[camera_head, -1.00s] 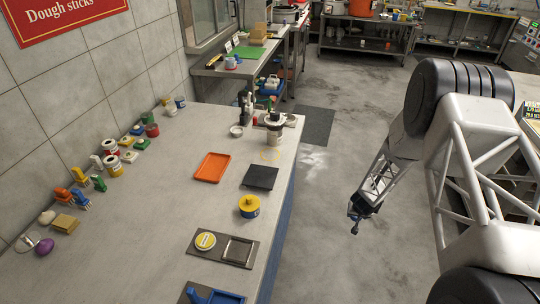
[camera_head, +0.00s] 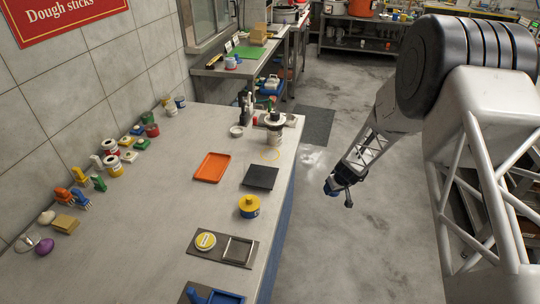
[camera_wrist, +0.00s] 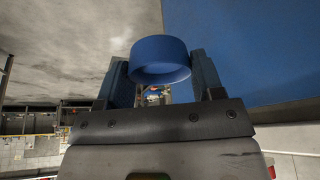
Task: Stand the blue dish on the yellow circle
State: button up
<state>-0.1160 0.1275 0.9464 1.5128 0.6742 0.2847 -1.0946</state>
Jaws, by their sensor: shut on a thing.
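My gripper (camera_head: 338,186) hangs over the open floor to the right of the counter. In the wrist view my gripper (camera_wrist: 162,78) is shut on the blue dish (camera_wrist: 160,52), a short round blue piece between the two fingers. A bit of the blue dish (camera_head: 330,189) also shows at the gripper's tip in the head view.
The counter (camera_head: 150,240) holds an orange tray (camera_head: 212,167), a black plate (camera_head: 260,177) and a yellow-and-blue pot (camera_head: 249,206). Several small items line the wall. The counter's blue side (camera_wrist: 250,45) is close in the wrist view.

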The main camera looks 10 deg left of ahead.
jog(key=s+a+r+n+g+y, duration=0.1)
jog(key=s+a+r+n, duration=0.2)
jog(key=a+r+n, duration=0.3)
jog(key=a+r, duration=0.5)
jog(key=r, duration=0.2)
jog(key=shift+s+n+g+y, duration=0.3)
jog(key=shift+n+g, duration=0.1)
jog(key=shift+r, duration=0.1)
send_near(268, 153)
jog(key=f, duration=0.1)
jog(key=d+f, duration=0.1)
jog(key=f, duration=0.3)
jog(key=shift+s+d+f, duration=0.25)
jog(key=shift+s, duration=0.15)
jog(key=shift+w+a, duration=0.3)
jog(key=shift+a, duration=0.4)
jog(key=shift+w+a, duration=0.3)
jog(key=shift+a, duration=0.4)
jog(key=shift+w+a+f, duration=0.1)
jog(key=shift+w+a, duration=0.05)
jog(key=shift+a, duration=0.25)
jog(key=shift+f, duration=0.1)
